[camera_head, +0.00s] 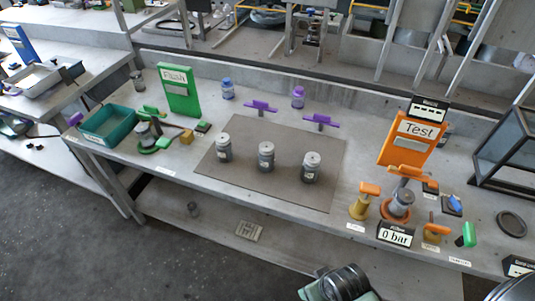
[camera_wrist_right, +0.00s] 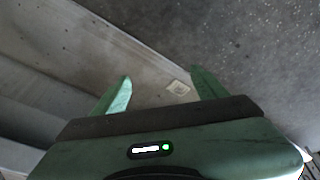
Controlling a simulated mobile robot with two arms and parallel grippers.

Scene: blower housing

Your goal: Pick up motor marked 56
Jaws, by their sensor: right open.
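Three grey cylindrical motors stand upright in a row on the dark mat (camera_head: 250,181): the left motor (camera_head: 224,149), the middle motor (camera_head: 266,159) and the right motor (camera_head: 311,170). Their labels are too small to read, so I cannot tell which is marked 56. Another similar grey cylinder (camera_head: 400,205) sits in the orange test fixture. My right gripper (camera_wrist_right: 160,77) is open and empty in the right wrist view, with bench structure and floor beyond its fingers. No motor shows there. My left gripper is not in view.
A green "Flush" sign (camera_head: 178,90) and teal bin (camera_head: 110,124) stand at left. An orange "Test" sign (camera_head: 411,138) and a "0 bar" display (camera_head: 396,236) stand at right. Purple holders (camera_head: 321,121) line the mat's back. The mat's front area is clear.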

